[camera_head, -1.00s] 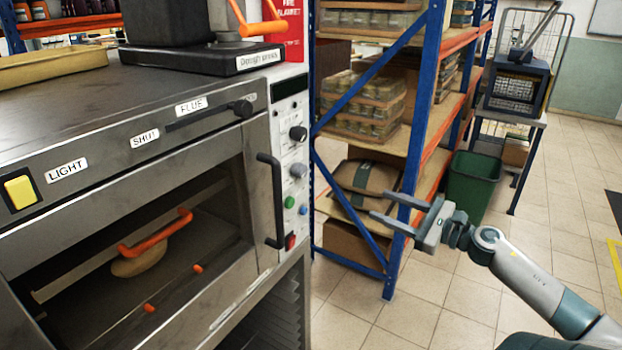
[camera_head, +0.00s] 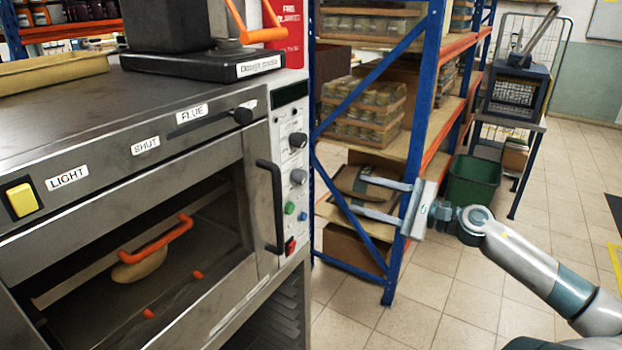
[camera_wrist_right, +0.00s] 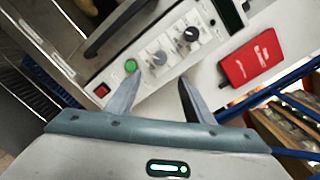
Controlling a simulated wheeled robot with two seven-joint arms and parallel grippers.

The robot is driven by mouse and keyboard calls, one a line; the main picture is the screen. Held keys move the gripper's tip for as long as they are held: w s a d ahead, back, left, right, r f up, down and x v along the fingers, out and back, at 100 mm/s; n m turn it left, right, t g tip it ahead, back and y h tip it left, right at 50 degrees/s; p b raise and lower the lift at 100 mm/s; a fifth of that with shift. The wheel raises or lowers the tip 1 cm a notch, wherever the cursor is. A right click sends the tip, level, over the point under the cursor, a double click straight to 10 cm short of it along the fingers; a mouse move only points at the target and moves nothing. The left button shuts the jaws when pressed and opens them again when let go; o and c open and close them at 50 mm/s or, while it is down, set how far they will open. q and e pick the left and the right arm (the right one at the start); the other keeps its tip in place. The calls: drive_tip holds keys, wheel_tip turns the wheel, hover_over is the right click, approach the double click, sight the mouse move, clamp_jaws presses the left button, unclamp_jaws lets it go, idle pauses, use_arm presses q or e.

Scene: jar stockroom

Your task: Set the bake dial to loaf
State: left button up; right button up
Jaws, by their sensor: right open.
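The oven's control panel carries two dials, a black upper one (camera_head: 298,140) and a grey lower one (camera_head: 298,177). Their marks are too small to read, so I cannot tell which is the bake dial or where it is set. My right gripper (camera_head: 357,195) is open and empty, right of the panel and apart from it, fingers pointing left towards it. In the right wrist view the open fingers (camera_wrist_right: 160,80) point at the panel, with the grey dial (camera_wrist_right: 158,58) between and beyond their tips and the black dial (camera_wrist_right: 188,38) farther up right. My left gripper is out of view.
A green button (camera_head: 290,208) and a red switch (camera_head: 290,246) sit below the dials. The black door handle (camera_head: 270,205) stands out left of them. A blue-framed shelf rack (camera_head: 430,80) with jars is behind my right gripper. A green bin (camera_head: 473,180) stands farther back.

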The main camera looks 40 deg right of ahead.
drive_tip(key=p, duration=0.2)
approach(305, 178)
drive_tip(key=shift+r+p+x, duration=0.2)
drive_tip(key=shift+p+x, duration=1.15)
drive_tip(key=shift+x, duration=1.95)
drive_tip(key=shift+p+x, duration=0.3)
drive_tip(key=shift+x, duration=0.55)
drive_tip(key=shift+f, duration=0.2)
drive_tip(key=shift+c, duration=0.3)
drive_tip(key=c, duration=1)
